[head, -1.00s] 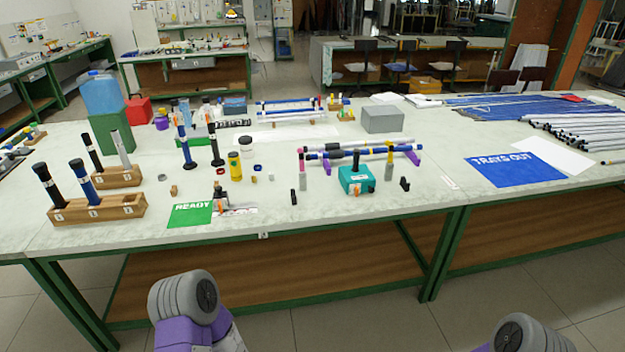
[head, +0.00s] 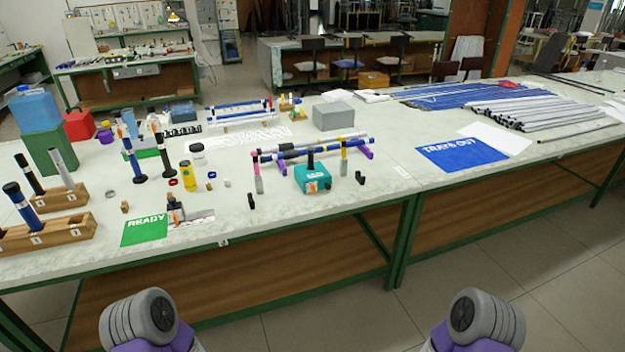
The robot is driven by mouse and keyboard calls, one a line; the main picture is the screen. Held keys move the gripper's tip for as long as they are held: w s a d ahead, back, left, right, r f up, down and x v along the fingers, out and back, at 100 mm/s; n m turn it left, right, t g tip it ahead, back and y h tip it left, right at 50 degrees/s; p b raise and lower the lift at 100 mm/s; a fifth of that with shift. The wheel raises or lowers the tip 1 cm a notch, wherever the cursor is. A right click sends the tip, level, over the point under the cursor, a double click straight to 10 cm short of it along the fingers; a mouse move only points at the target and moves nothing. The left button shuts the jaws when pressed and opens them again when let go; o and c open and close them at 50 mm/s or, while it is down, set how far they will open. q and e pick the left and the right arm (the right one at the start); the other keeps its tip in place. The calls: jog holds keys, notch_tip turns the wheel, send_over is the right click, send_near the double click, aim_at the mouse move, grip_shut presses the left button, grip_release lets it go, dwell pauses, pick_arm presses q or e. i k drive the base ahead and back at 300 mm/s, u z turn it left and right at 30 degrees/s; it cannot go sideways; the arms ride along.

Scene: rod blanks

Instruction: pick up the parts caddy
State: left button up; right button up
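What looks like the parts caddy is a small teal box (head: 312,180) with a dark upright post on top and an orange-and-white label on its front. It stands upright near the table's front edge, right of centre among the tools. Neither of my grippers is in view. Only grey and purple links of my two arms show at the bottom of the head view, below and in front of the table edge, apart from the box.
A rod stand with blue and grey rods (head: 310,147) is close behind the teal box. A small black block (head: 360,178) is to its right. A green READY mat (head: 145,229) lies left, a blue TRAYS OUT mat (head: 462,155) right.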

aim_at(311, 171)
jog(key=u, duration=0.25)
jog(key=k, duration=0.3)
jog(key=z, duration=0.6)
jog(key=i, duration=1.2)
jog(key=u, duration=0.55)
jog(key=k, duration=0.6)
jog(key=z, duration=0.6)
jog(key=i, duration=1.65)
jog(key=u, duration=0.85)
